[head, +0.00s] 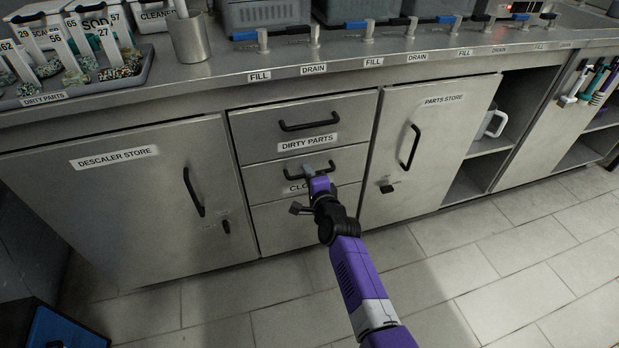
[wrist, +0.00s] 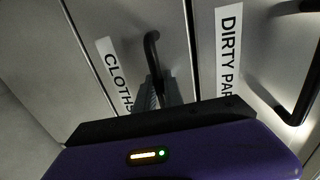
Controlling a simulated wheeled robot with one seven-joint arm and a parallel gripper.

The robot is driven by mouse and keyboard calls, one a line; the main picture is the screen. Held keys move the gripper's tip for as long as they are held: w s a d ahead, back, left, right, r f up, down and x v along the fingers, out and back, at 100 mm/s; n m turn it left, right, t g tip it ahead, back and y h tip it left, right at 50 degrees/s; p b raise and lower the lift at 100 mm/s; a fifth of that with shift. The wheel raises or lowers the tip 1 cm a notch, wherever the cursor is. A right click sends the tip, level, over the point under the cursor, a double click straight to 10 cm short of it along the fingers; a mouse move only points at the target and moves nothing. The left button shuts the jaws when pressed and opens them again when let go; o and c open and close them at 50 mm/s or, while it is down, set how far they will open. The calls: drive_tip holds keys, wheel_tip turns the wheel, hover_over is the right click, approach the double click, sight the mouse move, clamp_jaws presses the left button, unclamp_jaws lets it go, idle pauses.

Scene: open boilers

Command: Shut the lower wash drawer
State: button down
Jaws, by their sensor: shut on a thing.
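A drawer stack is set in the metal counter front. The top drawer (head: 262,140) is labelled DIRTY PARTS and looks closed. The drawer below it (head: 262,182) has a label starting CLO, read as CLOTHS in the wrist view (wrist: 118,75). Its front looks flush or nearly so. My gripper (head: 311,174) is shut on this drawer's black handle (head: 330,167). The handle (wrist: 152,48) rises from between my fingers (wrist: 160,95) in the wrist view. Another front (head: 275,228) lies at the bottom, partly hidden by my arm. I cannot tell which one is the lower wash drawer.
The descaler store door (head: 115,200) stands left and the parts store door (head: 435,145) right, both closed. Open shelves (head: 490,165) with a white jug (head: 492,125) are further right. A blue and black box (head: 60,330) is at lower left. The tiled floor in front is clear.

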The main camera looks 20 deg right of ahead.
drive_tip(key=c, duration=1.7)
unclamp_jaws()
drive_tip(key=shift+w, duration=0.1)
drive_tip(key=shift+r, duration=0.15)
drive_tip(key=shift+f+p+v, duration=0.15)
drive_tip(key=shift+p+v, duration=1.15)
drive_tip(key=shift+v, duration=0.65)
drive_tip(key=shift+f+p+v, duration=0.1)
drive_tip(key=shift+p+v, duration=1.15)
drive_tip(key=shift+v, duration=0.75)
